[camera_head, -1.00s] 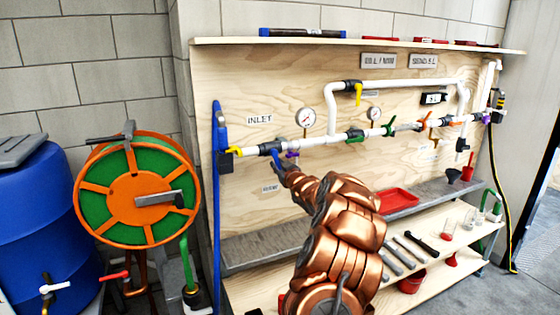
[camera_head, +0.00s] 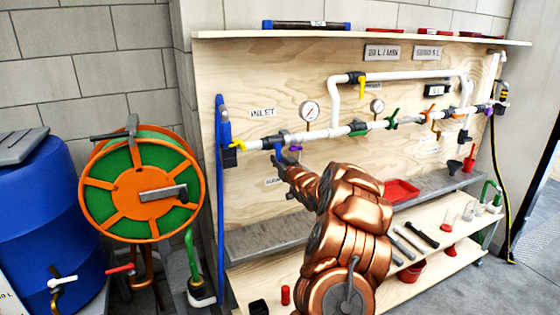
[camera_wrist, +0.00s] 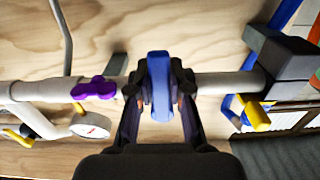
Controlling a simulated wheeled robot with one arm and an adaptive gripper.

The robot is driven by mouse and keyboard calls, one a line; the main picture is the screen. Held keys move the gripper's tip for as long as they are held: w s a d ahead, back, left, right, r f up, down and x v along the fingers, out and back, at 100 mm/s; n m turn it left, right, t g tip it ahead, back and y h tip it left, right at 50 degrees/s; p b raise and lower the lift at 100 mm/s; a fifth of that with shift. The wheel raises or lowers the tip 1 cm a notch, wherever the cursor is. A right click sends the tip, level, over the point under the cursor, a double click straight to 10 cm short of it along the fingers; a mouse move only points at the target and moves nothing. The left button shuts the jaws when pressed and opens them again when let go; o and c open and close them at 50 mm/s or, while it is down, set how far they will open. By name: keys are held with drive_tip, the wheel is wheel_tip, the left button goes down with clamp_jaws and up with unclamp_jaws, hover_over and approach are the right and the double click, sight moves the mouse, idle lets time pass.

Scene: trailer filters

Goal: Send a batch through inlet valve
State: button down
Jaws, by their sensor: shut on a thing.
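The white pipe (camera_head: 342,134) runs along the plywood board, below a sign reading INLET (camera_head: 262,112). A blue valve handle (camera_wrist: 160,88) stands crosswise to the pipe in the wrist view, between both fingers of my gripper (camera_wrist: 160,100). My gripper is shut on it. In the head view my gripper (camera_head: 281,160) reaches the pipe just below and right of the INLET sign, and the blue handle is mostly hidden there. A small purple handle (camera_wrist: 94,88) sits beside it on the pipe. A yellow handle (camera_head: 238,147) is at the pipe's left end.
Two gauges (camera_head: 309,110) and a yellow-handled bypass valve (camera_head: 361,85) are above the pipe. Green and orange handles follow to the right. A red tray (camera_head: 401,190) lies on the grey shelf. A hose reel (camera_head: 142,190) and blue barrel (camera_head: 40,215) stand left.

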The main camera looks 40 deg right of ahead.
drive_tip(key=c, duration=1.3)
unclamp_jaws()
drive_tip(key=shift+c, duration=0.2)
drive_tip(key=shift+s, duration=0.15)
drive_tip(key=v, duration=1.1)
drive_tip(key=shift+s, duration=0.4)
drive_tip(key=shift+a, duration=0.1)
